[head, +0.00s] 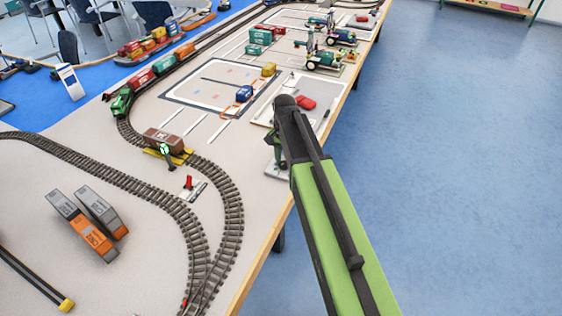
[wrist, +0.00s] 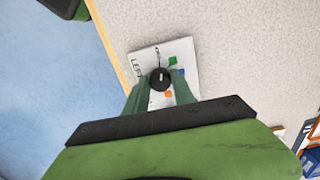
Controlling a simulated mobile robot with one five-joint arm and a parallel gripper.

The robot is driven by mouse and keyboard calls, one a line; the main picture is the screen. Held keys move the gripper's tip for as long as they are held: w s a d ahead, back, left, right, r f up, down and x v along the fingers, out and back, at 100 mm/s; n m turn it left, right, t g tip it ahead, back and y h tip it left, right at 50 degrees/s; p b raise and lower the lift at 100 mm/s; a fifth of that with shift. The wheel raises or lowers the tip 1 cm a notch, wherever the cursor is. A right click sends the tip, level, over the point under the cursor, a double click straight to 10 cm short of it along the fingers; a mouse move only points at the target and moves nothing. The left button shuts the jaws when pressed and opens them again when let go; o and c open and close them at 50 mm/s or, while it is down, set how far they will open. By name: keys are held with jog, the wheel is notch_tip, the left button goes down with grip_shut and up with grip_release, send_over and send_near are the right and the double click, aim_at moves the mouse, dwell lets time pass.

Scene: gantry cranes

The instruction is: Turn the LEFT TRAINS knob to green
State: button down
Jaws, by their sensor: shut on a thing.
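The LEFT TRAINS knob (wrist: 160,78) is a round black knob with a small pale mark, on a white plate (wrist: 146,57) with lettering along its left side. I cannot tell which square the pale mark points at. My gripper (wrist: 159,84) has its dark green fingers on both sides of the knob and is shut on it. In the head view my gripper (head: 277,152) is low at the table edge, and my arm hides most of the plate.
The table's wooden edge (head: 263,250) runs beside my arm, with open blue floor to its right. Curved train tracks (head: 232,215), a brown wagon (head: 164,143) and two grey-orange boxes (head: 85,222) are to the left.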

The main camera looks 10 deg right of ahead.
jog(key=m, duration=0.3)
jog(key=shift+w, duration=0.2)
jog(key=m, duration=0.4)
jog(key=shift+m, duration=0.3)
dwell(0.4)
jog(key=c, duration=1.1)
grip_release()
